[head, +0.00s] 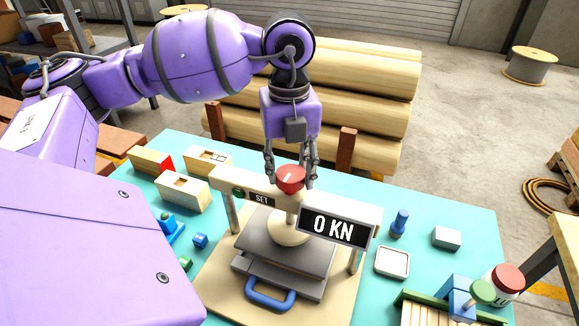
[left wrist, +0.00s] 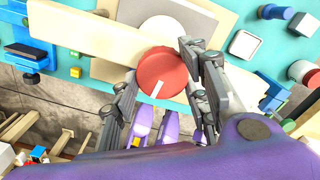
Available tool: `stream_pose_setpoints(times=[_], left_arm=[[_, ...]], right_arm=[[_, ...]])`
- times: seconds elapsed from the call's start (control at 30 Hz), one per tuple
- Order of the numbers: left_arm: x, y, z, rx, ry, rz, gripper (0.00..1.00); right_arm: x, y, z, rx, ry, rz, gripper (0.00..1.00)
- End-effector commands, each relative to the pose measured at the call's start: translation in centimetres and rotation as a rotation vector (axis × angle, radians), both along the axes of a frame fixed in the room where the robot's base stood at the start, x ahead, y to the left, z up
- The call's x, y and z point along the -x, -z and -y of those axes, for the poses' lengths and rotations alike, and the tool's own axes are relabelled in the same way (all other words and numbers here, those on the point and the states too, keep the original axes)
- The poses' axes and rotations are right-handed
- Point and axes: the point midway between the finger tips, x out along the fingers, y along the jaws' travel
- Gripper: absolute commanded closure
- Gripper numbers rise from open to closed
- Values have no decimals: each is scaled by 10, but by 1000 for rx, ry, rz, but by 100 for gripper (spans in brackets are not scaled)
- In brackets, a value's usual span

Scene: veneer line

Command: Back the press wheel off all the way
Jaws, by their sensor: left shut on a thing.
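The red press wheel (head: 290,178) sits on top of the press's pale crossbeam (head: 225,182). In the left wrist view the wheel (left wrist: 160,70) shows a white mark pointing down and slightly left. My left gripper (head: 291,182) comes from above, its fingers closed on either side of the wheel. The display (head: 333,227) on the beam reads 0 KN. A green button marked SET (head: 238,192) is left of it. Below the beam are a pale round pressing disc (head: 291,228) and grey plates (head: 275,262). My right gripper is not in view.
The press stands on a turquoise table. Wooden blocks (head: 182,190) lie left, small blue pieces (head: 200,240) nearer. A blue peg (head: 399,222), a white tray (head: 392,262) and a red-lidded jar (head: 505,282) stand right. Stacked logs (head: 370,110) lie behind the table.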

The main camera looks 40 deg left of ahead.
Motion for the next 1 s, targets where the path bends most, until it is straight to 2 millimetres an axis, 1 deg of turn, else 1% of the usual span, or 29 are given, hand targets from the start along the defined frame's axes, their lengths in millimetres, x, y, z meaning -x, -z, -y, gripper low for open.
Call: stream_pose_setpoints(times=[0.13, 0.17, 0.27, 0.3, 0.57, 0.67, 0.77, 1.0], left_arm=[[-1, -2, -3, -6, -4, 3, 84], [-1, -2, -3, -6, -4, 3, 56], [-1, -1, -2, -6, -3, 3, 42], [-1, -1, -2, -6, -3, 3, 41], [0, -1, -1, -3, 0, 1, 41], [-1, -6, -1, -1, 0, 3, 41], [-1, -19, -1, -1, -1, 4, 41], [-1, -70, -1, -1, 0, 6, 41]], right_arm=[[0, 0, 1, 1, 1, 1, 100], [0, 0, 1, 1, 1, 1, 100], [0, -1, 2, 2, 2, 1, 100], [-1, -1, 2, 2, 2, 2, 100], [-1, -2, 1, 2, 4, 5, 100], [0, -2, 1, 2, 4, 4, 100], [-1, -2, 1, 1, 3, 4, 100], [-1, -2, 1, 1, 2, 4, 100]])
